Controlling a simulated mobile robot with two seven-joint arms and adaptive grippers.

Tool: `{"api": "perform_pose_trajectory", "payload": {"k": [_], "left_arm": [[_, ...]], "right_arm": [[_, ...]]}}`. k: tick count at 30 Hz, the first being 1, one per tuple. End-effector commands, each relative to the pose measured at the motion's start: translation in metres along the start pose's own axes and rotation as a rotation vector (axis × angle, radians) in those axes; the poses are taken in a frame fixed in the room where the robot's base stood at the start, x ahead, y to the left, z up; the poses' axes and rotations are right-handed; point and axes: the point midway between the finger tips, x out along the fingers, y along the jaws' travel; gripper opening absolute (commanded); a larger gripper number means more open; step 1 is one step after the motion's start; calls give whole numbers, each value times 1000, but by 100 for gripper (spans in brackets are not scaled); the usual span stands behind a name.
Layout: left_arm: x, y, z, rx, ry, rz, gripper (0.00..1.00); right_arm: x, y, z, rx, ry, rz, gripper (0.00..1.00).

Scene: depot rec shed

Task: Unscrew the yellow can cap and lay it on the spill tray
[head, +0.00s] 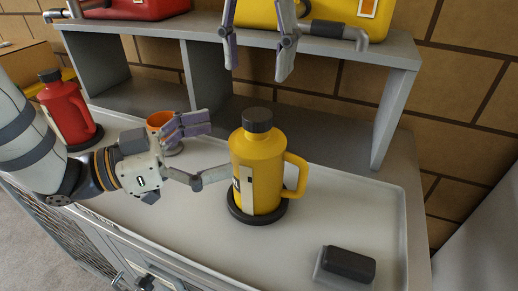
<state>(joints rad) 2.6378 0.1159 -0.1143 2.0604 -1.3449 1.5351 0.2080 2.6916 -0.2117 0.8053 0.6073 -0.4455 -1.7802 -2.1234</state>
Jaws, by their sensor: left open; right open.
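The yellow can (262,172) stands upright with its handle to the right, in a black round base (258,217) on the pale spill tray (330,220). Its dark cap (257,120) sits on the can's neck. My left gripper (218,150) is open at the can's left side; its lower fingertip is close to the can body, and I cannot tell whether it touches. My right gripper (257,68) hangs from the top of the view, open and empty, fingers pointing down above the cap and apart from it.
A red can (66,108) and an orange cup (159,121) stand to the left. A grey shelf (300,45) behind carries a red container (140,8) and a yellow one (345,15). A black block (348,263) lies at the tray's front right.

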Motion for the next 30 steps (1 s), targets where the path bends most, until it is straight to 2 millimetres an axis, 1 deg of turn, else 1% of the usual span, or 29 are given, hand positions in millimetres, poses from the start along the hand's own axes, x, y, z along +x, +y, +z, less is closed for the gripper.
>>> {"api": "perform_pose_trajectory", "payload": {"k": [6, 8, 9, 12, 15, 18, 22, 29, 30], "left_arm": [[0, 0, 54, -8, -3, -2, 100], [0, 0, 70, -8, -2, -2, 100], [5, 1, 75, -3, 1, 1, 100], [32, 1, 72, 0, 0, 2, 100], [52, 1, 72, 0, 0, 1, 100], [65, 0, 72, 0, 0, -1, 100], [74, 0, 72, -1, -2, -2, 100], [75, 0, 71, -1, -1, -3, 100], [75, 0, 71, -1, -1, -3, 95]], "right_arm": [[1, 0, 0, 1, 1, -1, 54], [1, 0, 0, 2, 1, -1, 54], [1, 0, 0, 2, 1, -1, 54], [1, 0, 0, 2, 1, -1, 54], [1, 0, 0, 2, 1, -1, 54], [1, 0, 0, 2, 1, -1, 54], [1, 0, 0, 2, 1, -1, 54], [1, 0, 0, 2, 1, 0, 54], [1, 0, 0, 2, 1, 0, 54]]}}
